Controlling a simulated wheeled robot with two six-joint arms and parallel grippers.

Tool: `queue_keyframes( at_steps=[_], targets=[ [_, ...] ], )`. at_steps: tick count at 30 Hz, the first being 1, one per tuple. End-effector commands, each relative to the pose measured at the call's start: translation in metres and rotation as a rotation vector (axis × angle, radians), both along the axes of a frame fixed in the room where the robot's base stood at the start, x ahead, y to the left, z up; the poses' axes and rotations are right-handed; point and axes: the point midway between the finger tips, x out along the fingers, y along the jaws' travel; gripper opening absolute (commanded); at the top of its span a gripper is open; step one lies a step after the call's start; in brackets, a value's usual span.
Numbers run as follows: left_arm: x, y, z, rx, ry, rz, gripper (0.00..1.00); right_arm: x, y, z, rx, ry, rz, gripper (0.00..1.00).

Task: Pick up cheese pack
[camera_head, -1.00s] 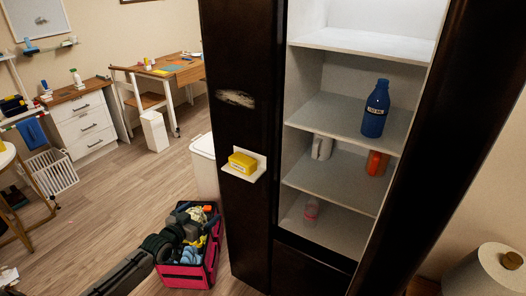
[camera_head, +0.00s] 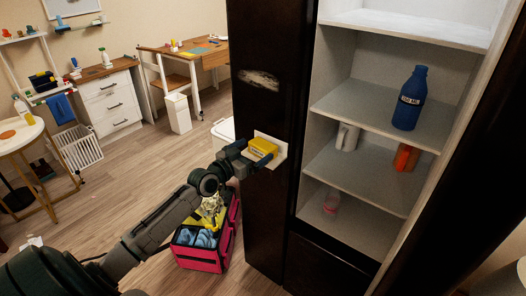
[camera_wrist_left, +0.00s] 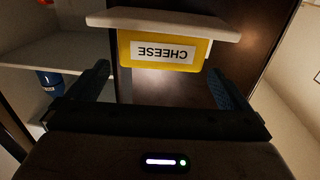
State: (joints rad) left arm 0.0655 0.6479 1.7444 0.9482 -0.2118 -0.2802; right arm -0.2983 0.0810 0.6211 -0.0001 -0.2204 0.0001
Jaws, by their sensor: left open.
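The yellow cheese pack (camera_head: 262,146) sits on a small white shelf (camera_head: 281,154) fixed to the dark side panel of the cabinet. Its CHEESE label shows upside down in the left wrist view (camera_wrist_left: 165,52), with the white shelf edge (camera_wrist_left: 165,21) along its upper side. My left gripper (camera_head: 251,158) is at the pack, its jaws open and empty. In the left wrist view the two fingers (camera_wrist_left: 162,82) stand wide apart, one to each side of the pack. Contact between the fingers and the pack cannot be made out. My right gripper is not in view.
The open cabinet holds a blue bottle (camera_head: 410,98), a white container (camera_head: 347,137), an orange item (camera_head: 405,158) and a pinkish bottle (camera_head: 331,201). A pink-and-black bag (camera_head: 205,250) of items stands below my left arm. A white bin (camera_head: 224,132) stands behind the gripper.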

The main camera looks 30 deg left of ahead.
Motion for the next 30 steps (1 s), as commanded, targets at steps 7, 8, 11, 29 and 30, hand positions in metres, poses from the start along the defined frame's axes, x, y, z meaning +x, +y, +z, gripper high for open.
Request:
queue_keyframes(
  at_steps=[7, 8, 11, 29, 30],
  targets=[
    [0.034, -0.005, 0.000, -0.005, -0.001, 0.001, 1.00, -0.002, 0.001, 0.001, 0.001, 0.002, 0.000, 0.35],
    [0.037, -0.005, 0.000, -0.003, -0.001, 0.001, 1.00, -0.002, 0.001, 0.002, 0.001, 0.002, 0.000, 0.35],
    [0.043, -0.006, -0.001, -0.002, -0.002, 0.000, 1.00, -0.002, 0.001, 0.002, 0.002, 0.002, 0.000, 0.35],
    [0.045, -0.007, -0.001, 0.000, -0.001, 0.000, 0.58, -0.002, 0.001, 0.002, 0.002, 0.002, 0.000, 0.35],
    [0.045, -0.007, -0.001, 0.000, -0.001, 0.000, 0.58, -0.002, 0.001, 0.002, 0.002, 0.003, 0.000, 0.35]
  ],
)
